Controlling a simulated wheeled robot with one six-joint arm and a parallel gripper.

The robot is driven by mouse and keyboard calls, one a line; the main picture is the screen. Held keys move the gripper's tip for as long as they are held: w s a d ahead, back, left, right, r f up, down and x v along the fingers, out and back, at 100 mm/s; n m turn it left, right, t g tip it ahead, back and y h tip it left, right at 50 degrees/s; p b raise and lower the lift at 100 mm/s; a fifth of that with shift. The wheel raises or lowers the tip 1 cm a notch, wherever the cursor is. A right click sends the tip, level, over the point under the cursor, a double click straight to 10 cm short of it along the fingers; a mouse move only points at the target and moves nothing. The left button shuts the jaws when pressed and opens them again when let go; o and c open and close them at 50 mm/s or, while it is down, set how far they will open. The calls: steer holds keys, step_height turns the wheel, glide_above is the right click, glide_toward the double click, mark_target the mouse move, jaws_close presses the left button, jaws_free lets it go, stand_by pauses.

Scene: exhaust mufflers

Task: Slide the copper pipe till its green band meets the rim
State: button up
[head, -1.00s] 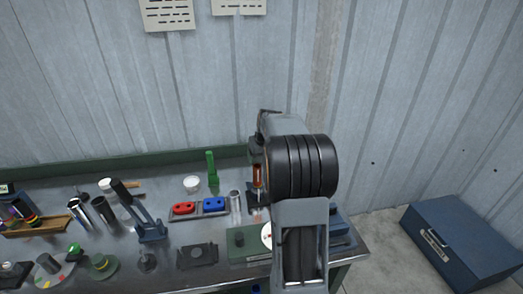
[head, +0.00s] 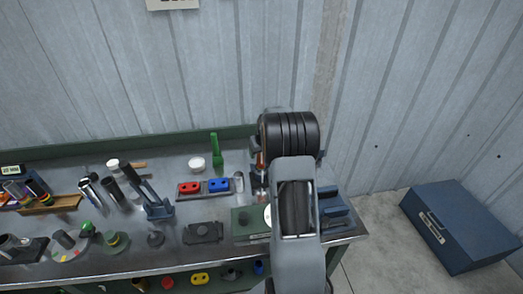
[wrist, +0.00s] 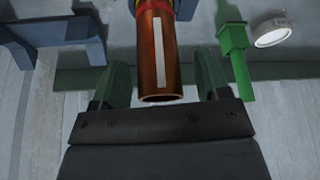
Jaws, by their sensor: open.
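The copper pipe (wrist: 158,60) stands out in the wrist view with a white stripe along it and its open end toward me. Yellow, red and a trace of green show at its far end, at the top edge; I cannot tell which is the green band or the rim. My gripper (wrist: 163,85) is open, with one dark green finger on each side of the pipe's near end and gaps visible. In the head view a bit of the copper pipe (head: 260,160) shows left of my arm, which hides the gripper.
A green upright post (wrist: 235,50) and a white round dish (wrist: 272,36) stand to the right in the wrist view; a blue bracket (wrist: 62,30) is at left. In the head view, red and blue blocks (head: 190,188) and several tools crowd the bench left of my arm. A blue chest (head: 455,225) is on the floor.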

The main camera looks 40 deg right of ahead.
steer(key=shift+c, duration=0.5)
steer(key=c, duration=1)
steer(key=shift+r, duration=0.2)
steer(key=shift+r+p, duration=0.4)
steer(key=shift+r, duration=0.4)
steer(key=o, duration=1.1)
steer(key=shift+f, duration=0.1)
steer(key=b+v, duration=0.3)
steer(key=v, duration=1.1)
